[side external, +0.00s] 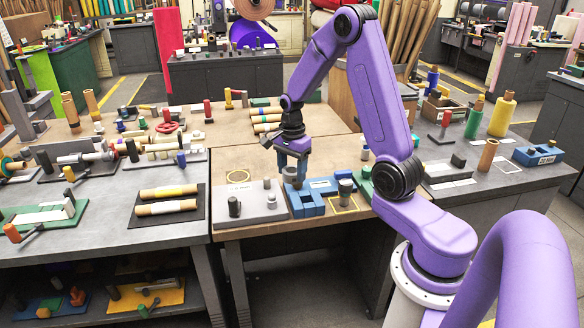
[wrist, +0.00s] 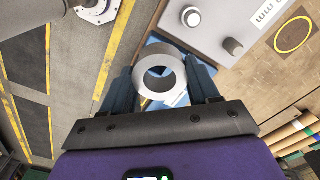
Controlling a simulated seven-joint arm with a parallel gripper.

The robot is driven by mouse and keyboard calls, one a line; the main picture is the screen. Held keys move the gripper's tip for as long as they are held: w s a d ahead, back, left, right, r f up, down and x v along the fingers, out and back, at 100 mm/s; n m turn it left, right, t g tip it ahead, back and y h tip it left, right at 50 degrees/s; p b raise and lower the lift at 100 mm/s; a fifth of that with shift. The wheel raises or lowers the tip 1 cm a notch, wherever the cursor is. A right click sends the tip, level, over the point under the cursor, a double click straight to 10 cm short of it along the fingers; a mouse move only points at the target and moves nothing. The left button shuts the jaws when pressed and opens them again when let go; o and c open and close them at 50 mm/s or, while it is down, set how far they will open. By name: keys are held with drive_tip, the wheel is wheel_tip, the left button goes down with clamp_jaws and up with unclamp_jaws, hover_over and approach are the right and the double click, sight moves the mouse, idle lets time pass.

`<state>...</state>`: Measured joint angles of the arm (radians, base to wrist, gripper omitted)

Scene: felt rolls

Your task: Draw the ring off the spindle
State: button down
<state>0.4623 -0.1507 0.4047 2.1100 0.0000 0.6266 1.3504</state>
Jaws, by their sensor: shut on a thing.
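A light grey ring (wrist: 160,57) sits between the two blue fingers of my gripper (wrist: 161,82) in the wrist view, touched on both sides. My gripper (side external: 293,165) is shut on it. In the side view the fingers point down just above the left part of a blue fixture (side external: 312,205), and the ring (side external: 290,173) shows as a small grey piece low between them. Through the ring's hole I see some blue and pale surface and no clear spindle. I cannot tell from the side view whether the ring's bottom still touches anything.
A grey plate (side external: 250,213) with several pegs stands just left of the blue fixture. A dark grey cylinder (side external: 345,188) stands at the fixture's right. Wrapped rolls (side external: 266,118) lie farther back.

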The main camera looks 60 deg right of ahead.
drive_tip(key=shift+f, duration=1.1)
idle(0.6)
